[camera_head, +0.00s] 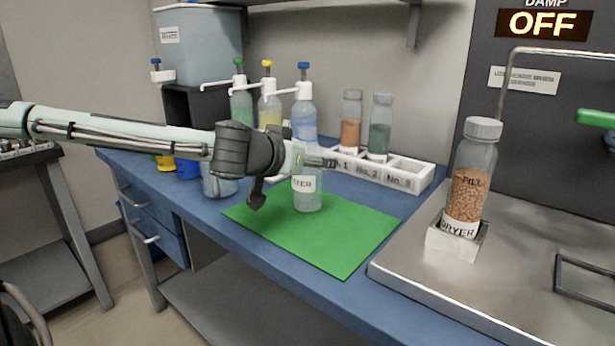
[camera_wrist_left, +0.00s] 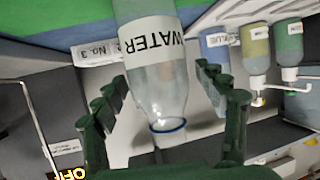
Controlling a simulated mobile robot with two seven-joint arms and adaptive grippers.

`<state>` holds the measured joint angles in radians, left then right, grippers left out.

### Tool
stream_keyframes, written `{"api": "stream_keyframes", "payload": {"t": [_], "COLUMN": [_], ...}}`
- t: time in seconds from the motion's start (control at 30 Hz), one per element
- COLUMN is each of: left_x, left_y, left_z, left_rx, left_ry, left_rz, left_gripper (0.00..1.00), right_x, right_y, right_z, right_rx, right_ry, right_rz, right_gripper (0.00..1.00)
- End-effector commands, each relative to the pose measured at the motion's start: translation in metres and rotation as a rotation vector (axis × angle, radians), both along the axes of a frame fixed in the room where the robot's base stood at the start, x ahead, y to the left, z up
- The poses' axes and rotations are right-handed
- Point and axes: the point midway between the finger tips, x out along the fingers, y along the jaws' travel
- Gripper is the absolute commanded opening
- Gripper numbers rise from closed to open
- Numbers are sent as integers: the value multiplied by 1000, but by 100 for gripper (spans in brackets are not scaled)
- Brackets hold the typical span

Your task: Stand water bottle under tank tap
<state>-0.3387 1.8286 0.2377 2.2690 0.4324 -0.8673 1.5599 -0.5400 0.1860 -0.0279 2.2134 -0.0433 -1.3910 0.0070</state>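The clear water bottle (camera_head: 307,201), with a white WATER label, stands upright on the green mat (camera_head: 345,240). Its top is hidden behind my left gripper (camera_head: 322,162) in the head view. In the left wrist view the water bottle (camera_wrist_left: 160,88) lies between the fingers of my left gripper (camera_wrist_left: 160,76), with gaps visible at its sides; the gripper looks open. The grey-blue tank (camera_head: 200,50) stands on a black stand at the back left. A white tap with a blue top (camera_head: 161,72) is at its left side. My right gripper is not in view.
Several pump bottles, including a yellow one (camera_head: 270,112), stand behind the mat. A white numbered rack (camera_head: 402,178) holds two capped bottles. A clear beaker (camera_head: 218,184) stands left of the mat.

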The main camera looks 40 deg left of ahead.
Motion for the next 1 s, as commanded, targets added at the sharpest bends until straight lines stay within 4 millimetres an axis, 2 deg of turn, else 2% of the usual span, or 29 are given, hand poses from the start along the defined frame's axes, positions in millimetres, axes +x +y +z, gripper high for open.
{"api": "stream_keyframes", "payload": {"t": [0.07,0.4,0.63,0.77,1.0], "left_x": [0,0,0,0,0], "left_y": [0,0,0,0,0], "left_z": [0,0,2,9,44], "left_rx": [0,0,0,0,1], "left_ry": [0,0,-1,-2,-6], "left_rz": [0,0,0,1,1], "left_gripper": [58,17,16,16,16], "right_x": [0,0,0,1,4], "right_y": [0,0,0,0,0], "right_z": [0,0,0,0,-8], "right_rx": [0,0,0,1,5], "right_ry": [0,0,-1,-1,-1], "right_rz": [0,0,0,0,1], "right_gripper": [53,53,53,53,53]}}
